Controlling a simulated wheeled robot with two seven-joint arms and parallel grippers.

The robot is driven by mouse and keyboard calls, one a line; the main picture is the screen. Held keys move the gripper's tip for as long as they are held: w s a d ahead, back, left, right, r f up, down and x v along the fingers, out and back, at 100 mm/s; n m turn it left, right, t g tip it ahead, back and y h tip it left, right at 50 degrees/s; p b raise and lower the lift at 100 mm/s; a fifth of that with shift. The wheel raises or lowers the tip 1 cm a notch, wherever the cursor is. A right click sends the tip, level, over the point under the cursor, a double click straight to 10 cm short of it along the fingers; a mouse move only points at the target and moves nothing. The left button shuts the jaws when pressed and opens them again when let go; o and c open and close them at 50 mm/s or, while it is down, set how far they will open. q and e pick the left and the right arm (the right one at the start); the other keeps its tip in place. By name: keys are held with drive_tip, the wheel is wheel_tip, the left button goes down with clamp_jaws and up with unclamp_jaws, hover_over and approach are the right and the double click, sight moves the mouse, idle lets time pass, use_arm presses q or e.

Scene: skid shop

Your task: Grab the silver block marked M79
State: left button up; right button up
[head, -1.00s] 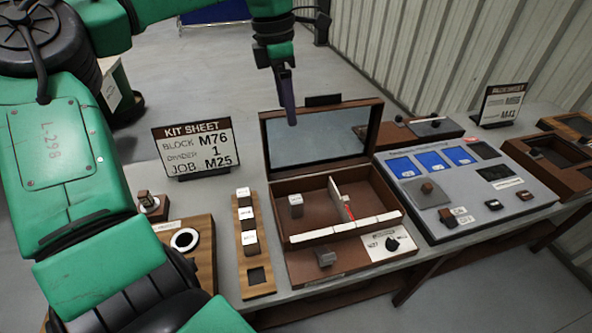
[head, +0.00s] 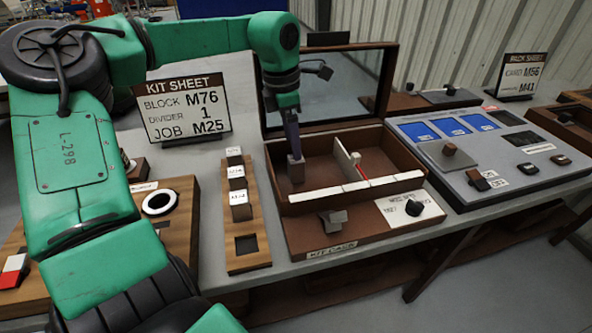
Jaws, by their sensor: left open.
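A small silver-grey block (head: 296,172) stands in the left compartment of the open brown case (head: 330,200). My left gripper (head: 294,154) points down right at the top of this block, with its jaws open. The gripper hides the block's top, so I cannot read its mark. Several silver blocks with white labelled tops stand in a wooden rack (head: 246,258) left of the case, one of them the front block (head: 240,207). Their labels are too small to read surely. The rack's front slot is empty. My right gripper is not in view.
A kit sheet (head: 183,110) reads block M76, divider 1, job M25. The case has a raised lid (head: 340,95), a white divider (head: 350,165) and a grey piece (head: 333,219) on its front ledge. A grey panel with blue screens (head: 440,131) stands at right.

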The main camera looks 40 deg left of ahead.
sight(296, 169)
use_arm(q)
drive_tip(key=f, duration=0.6)
drive_tip(key=shift+w+d+f, duration=0.25)
drive_tip(key=shift+w+f, duration=0.15)
drive_tip(key=shift+r, duration=0.1)
clamp_jaws()
drive_tip(key=shift+r, duration=0.1)
